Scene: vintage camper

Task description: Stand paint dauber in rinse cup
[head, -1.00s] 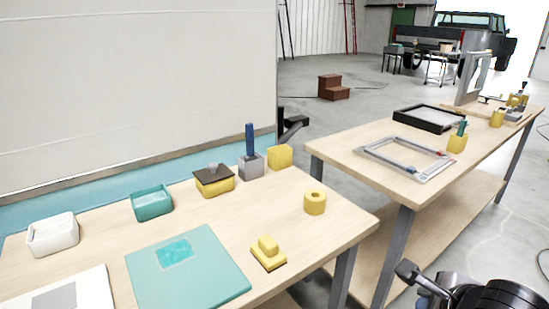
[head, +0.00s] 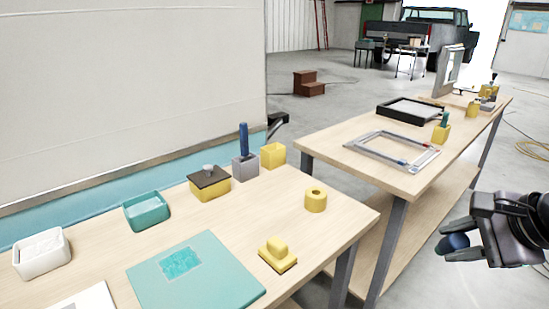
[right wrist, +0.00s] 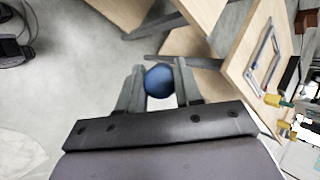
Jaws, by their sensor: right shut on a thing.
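My right gripper (head: 456,241) is at the right of the head view, out over the floor to the right of the tables. It is shut on a dark blue rounded thing, probably the paint dauber (head: 454,243), which shows as a blue ball between the fingers in the right wrist view (right wrist: 159,81). The rest of it is hidden. An empty-looking yellow square cup (head: 272,155) stands at the near table's back edge; I cannot tell for sure that it is the rinse cup. Beside it a grey cup (head: 245,169) holds an upright blue handle. My left gripper is out of view.
The near table (head: 335,232) also bears a yellow ring (head: 315,200), a yellow stepped block (head: 277,253), a teal tray (head: 146,211) and a white tray (head: 42,255). A second table (head: 330,154) holds a grey frame (head: 392,149) and a yellow cup with a green handle (head: 441,132).

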